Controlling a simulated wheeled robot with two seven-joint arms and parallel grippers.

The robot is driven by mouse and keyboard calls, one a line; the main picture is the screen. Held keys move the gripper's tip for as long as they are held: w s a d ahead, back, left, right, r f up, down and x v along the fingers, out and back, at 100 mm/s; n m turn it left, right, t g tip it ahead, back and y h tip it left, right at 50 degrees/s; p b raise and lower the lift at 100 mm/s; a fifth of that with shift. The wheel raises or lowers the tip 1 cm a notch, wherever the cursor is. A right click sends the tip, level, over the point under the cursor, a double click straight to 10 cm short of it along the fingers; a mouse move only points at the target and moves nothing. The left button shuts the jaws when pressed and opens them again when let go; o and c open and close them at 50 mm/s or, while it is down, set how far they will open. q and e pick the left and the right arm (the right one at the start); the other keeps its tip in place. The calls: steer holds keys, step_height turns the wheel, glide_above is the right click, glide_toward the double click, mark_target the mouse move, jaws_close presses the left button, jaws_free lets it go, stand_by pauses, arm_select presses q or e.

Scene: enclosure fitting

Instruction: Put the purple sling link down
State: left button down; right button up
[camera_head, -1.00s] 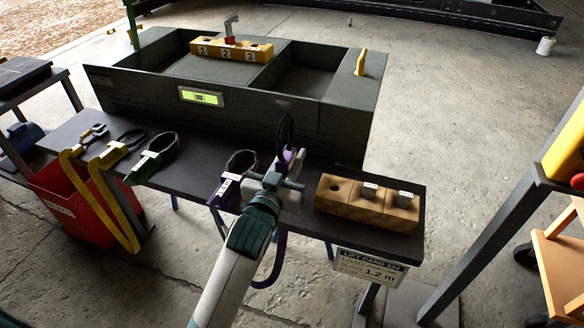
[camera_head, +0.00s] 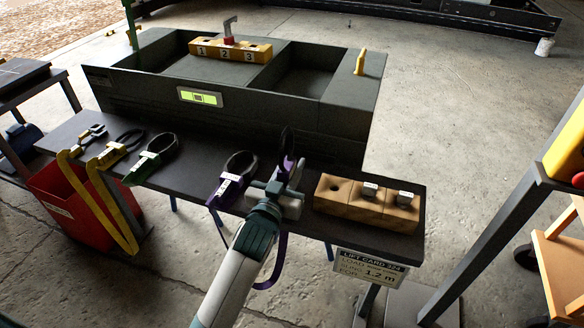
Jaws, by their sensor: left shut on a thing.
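My left gripper (camera_head: 284,182) comes up from the bottom of the view, over the front edge of the dark bench (camera_head: 190,187). It is shut on a purple sling link (camera_head: 288,164). The link's dark loop stands up above the jaws, and a purple strap (camera_head: 278,262) hangs below the bench edge. The gripper hides part of the link, and I cannot tell whether it touches the bench. A second purple link (camera_head: 231,184) with a white tag lies on the bench just left of my gripper. My right gripper is not in view.
A wooden block (camera_head: 335,205) with several holes sits right of my gripper. A green link (camera_head: 147,165) and yellow links (camera_head: 112,154) lie to the left. A large dark enclosure (camera_head: 240,128) stands behind. A red bin (camera_head: 75,205) and a lift card (camera_head: 370,268) are in front.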

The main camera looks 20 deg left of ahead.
arm_select(q)
steer(key=shift+f, duration=0.2)
steer(key=c, duration=1.5)
jaws_free()
steer(key=shift+c, duration=0.2)
steer(key=shift+r, duration=0.1)
steer(key=s, duration=1.2)
steer(key=shift+a, duration=0.2)
